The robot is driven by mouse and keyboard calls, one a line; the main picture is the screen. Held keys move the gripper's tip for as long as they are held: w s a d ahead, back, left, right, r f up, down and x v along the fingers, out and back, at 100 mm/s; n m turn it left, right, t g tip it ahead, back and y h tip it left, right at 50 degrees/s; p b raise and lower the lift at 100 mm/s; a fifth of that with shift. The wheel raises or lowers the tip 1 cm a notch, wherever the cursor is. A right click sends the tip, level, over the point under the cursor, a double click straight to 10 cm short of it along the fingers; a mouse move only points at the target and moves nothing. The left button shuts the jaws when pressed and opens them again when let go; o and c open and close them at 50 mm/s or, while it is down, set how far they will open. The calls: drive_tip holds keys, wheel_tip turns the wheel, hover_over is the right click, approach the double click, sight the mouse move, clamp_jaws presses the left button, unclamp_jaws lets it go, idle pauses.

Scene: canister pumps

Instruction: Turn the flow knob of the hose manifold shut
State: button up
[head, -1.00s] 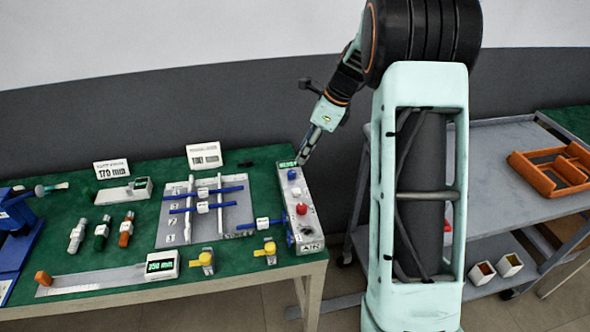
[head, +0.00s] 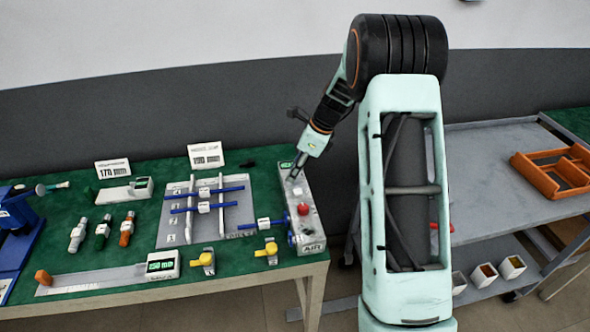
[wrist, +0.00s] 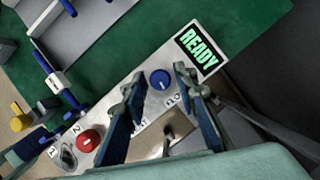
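The grey hose manifold (head: 314,228) stands at the right end of the green table. Its lit READY display (wrist: 197,46) shows at the far end in the wrist view. A blue knob (wrist: 160,79), near a partly hidden label that seems to begin "FLO", is on its top face. My gripper (wrist: 158,74) is open and empty, with its two blue-padded fingers to either side of the blue knob in the picture. I cannot tell whether they touch it. In the head view my gripper (head: 294,177) is low over the manifold's far end and hides the blue knob.
A red knob (wrist: 89,141) and a metal lever or plate (wrist: 168,128) are on the same face. A blue hose fitting (head: 265,223) and yellow valves (head: 206,259) lie to the left. A grey cart (head: 490,170) stands to the right, beyond my arm.

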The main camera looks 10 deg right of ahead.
clamp_jaws()
drive_tip(key=shift+r+n, duration=0.1)
drive_tip(key=shift+n, duration=0.2)
drive_tip(key=n+g+p, duration=0.1)
drive_tip(key=n, duration=0.1)
drive_tip(key=n+p, duration=0.2)
drive_tip(key=shift+w+g+y, duration=0.15)
drive_tip(key=shift+g+y, duration=0.15)
drive_tip(key=shift+g, duration=0.1)
drive_tip(key=n+g+p, duration=0.1)
drive_tip(key=n, duration=0.2)
drive_tip(key=n+g+p, duration=0.1)
drive_tip(key=n, duration=0.1)
drive_tip(key=shift+w+n, duration=0.15)
drive_tip(key=shift+n, duration=0.25)
drive_tip(key=n+g+h, duration=0.1)
drive_tip(key=n, duration=0.4)
drive_tip(key=shift+w+a+n+g+h+p, duration=0.1)
drive_tip(key=shift+n+g+h+p, duration=0.2)
drive_tip(key=shift+g+h+p, duration=0.1)
drive_tip(key=n+h, duration=0.1)
drive_tip(key=n, duration=0.1)
drive_tip(key=n+g, duration=0.1)
drive_tip(key=n, duration=0.2)
drive_tip(key=shift+a+h, duration=0.1)
drive_tip(key=shift+h, duration=0.3)
drive_tip(key=shift+n, duration=0.3)
